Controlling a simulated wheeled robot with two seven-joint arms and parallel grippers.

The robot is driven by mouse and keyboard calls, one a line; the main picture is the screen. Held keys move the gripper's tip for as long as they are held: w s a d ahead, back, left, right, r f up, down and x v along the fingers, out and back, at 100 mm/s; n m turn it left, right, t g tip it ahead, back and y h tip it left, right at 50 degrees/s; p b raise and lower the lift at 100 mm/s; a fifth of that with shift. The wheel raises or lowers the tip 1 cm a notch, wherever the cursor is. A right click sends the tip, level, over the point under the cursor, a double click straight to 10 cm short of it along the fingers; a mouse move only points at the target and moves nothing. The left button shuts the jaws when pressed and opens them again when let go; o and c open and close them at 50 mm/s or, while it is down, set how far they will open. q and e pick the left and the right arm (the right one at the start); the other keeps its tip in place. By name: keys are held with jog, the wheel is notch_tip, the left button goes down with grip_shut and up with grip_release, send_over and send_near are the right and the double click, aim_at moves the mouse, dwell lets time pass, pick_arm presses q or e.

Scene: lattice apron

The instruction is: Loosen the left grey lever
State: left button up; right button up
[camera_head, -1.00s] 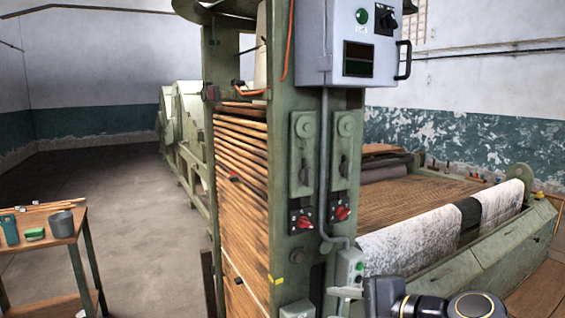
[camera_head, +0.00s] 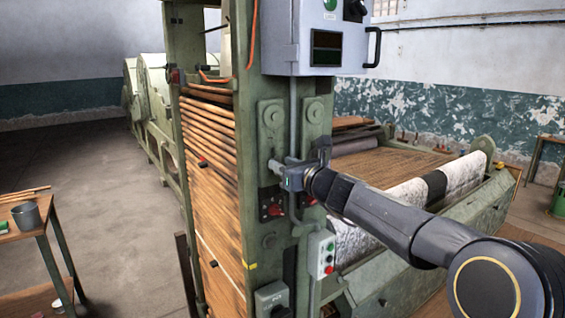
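Two green plates with round bosses are on the machine's upright post, the left plate (camera_head: 270,115) and the right plate (camera_head: 313,112). The left grey lever, at the lower part of the left plate, is largely hidden behind my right gripper. My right gripper (camera_head: 277,170) is in front of this spot, its arm coming in from the right. Its fingers point left, at or very near the lever; I cannot tell whether they touch or grip it. My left gripper is out of view.
A grey control cabinet (camera_head: 318,38) hangs above, and a push-button box (camera_head: 321,254) is lower on the post. A grey conduit runs between the plates. A side table (camera_head: 40,226) stands at left; the floor between is clear.

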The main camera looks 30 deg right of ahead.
jog(key=shift+w, duration=0.35)
grip_shut()
